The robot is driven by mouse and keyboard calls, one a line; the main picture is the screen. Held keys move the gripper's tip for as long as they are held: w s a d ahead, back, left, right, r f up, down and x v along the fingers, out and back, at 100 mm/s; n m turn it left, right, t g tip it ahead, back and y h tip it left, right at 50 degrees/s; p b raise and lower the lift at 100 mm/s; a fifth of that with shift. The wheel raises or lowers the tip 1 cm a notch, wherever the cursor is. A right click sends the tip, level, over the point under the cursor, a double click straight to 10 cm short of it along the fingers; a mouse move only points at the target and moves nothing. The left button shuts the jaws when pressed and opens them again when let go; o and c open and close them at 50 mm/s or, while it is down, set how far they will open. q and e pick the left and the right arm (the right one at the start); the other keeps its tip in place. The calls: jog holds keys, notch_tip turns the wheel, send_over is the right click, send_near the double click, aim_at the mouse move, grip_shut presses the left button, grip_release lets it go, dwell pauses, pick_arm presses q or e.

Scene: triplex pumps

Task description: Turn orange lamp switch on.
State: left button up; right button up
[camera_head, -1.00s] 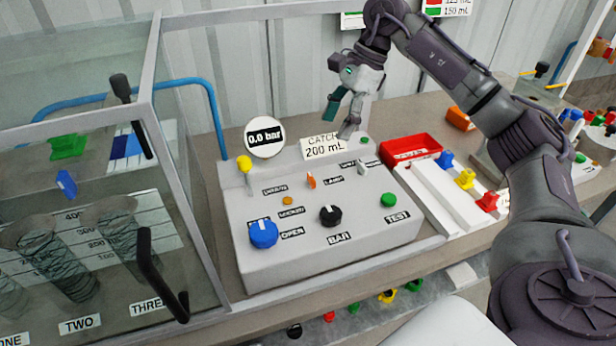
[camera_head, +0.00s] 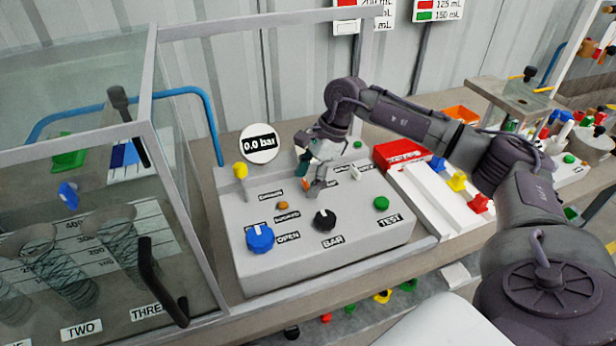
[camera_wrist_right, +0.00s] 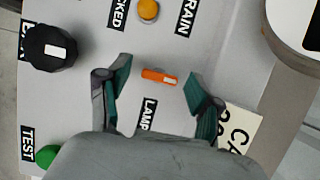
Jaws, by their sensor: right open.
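The orange lamp switch (camera_wrist_right: 159,77) is a small orange lever with a pale tip, beside the LAMP label (camera_wrist_right: 147,117) in the right wrist view. It lies between the two spread teal fingers of my right gripper (camera_wrist_right: 151,88), with a gap on each side. In the head view my right gripper (camera_head: 309,184) hangs over the grey control panel (camera_head: 350,260) and mostly hides the switch. My right gripper is open and empty. My left gripper is not in view.
On the panel, a black BAR knob (camera_head: 325,220), blue OPEN knob (camera_head: 260,238), orange button (camera_head: 283,206), green TEST button (camera_head: 381,203) and yellow knob (camera_head: 240,170) surround the switch. A red tray (camera_head: 402,155) stands to the right, a glass case (camera_head: 185,170) to the left.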

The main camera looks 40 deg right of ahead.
jog(key=c, duration=1.1)
jog(key=shift+c, duration=0.2)
jog(key=shift+m, duration=0.4)
jog(key=m+t+b, duration=0.1)
jog(key=m, duration=0.1)
jog(key=m+t+b, duration=0.1)
jog(key=m+b, duration=0.1)
jog(key=shift+s+f+m+h, duration=0.1)
jog(key=shift+f+m+h, duration=0.05)
jog(key=shift+m+h, duration=0.2)
jog(key=m+b, duration=0.1)
jog(key=m, duration=0.1)
jog(key=m+t+h+b, duration=0.1)
jog(key=m, duration=0.1)
jog(key=shift+a+h, duration=0.15)
jog(key=shift+h, duration=0.1)
jog(key=shift+m+h+b, duration=0.4)
jog(key=shift+m+b, duration=0.2)
jog(key=shift+m, duration=0.65)
jog(key=shift+r, duration=0.2)
